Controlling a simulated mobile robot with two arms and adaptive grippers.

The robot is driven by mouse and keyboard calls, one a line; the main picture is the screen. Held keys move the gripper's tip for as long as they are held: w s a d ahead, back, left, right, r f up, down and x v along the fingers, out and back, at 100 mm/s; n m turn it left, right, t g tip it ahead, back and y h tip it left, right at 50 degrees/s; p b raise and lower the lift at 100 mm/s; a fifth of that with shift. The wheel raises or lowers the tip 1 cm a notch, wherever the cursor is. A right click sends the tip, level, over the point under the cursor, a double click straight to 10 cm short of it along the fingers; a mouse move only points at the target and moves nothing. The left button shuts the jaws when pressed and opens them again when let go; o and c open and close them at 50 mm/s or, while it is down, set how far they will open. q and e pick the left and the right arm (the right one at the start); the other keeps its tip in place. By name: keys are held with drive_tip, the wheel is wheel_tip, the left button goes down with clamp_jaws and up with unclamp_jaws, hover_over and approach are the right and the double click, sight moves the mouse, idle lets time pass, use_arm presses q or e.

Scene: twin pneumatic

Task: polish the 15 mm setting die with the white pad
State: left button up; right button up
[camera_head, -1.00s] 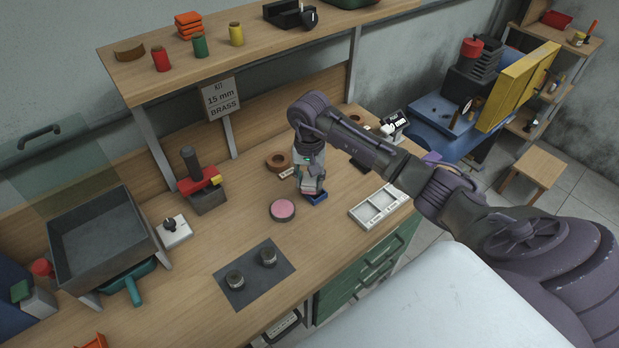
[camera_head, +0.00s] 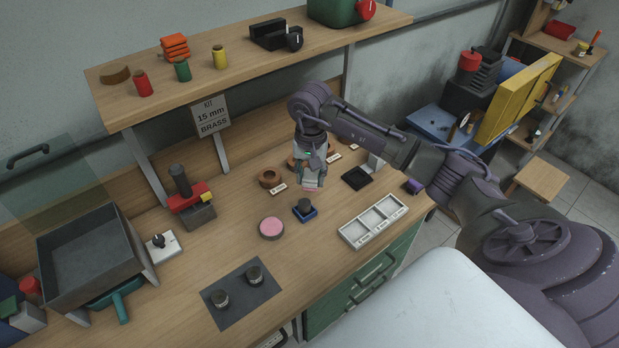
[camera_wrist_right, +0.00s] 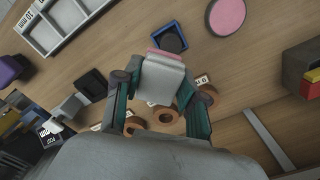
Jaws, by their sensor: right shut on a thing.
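My right gripper (camera_head: 313,170) is shut on the white pad (camera_head: 311,184), a pale block whose lower face is pink. The right wrist view shows the pad (camera_wrist_right: 162,80) between the two fingers, with its pink edge (camera_wrist_right: 165,54) outward. A dark round die (camera_head: 304,204) stands in a small blue square holder (camera_head: 305,214) just below the pad. In the wrist view the die (camera_wrist_right: 173,41) sits close beyond the pad's pink edge. I cannot read a size on it. My left gripper is not in view.
A round pink disc (camera_head: 271,227) lies left of the blue holder. A white compartment tray (camera_head: 373,222) is to its right, a black square tray (camera_head: 357,178) behind. Brown rings (camera_head: 270,178) stand behind.

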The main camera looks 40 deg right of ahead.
drive_tip(key=shift+r+p, duration=0.45)
drive_tip(key=shift+r, duration=0.75)
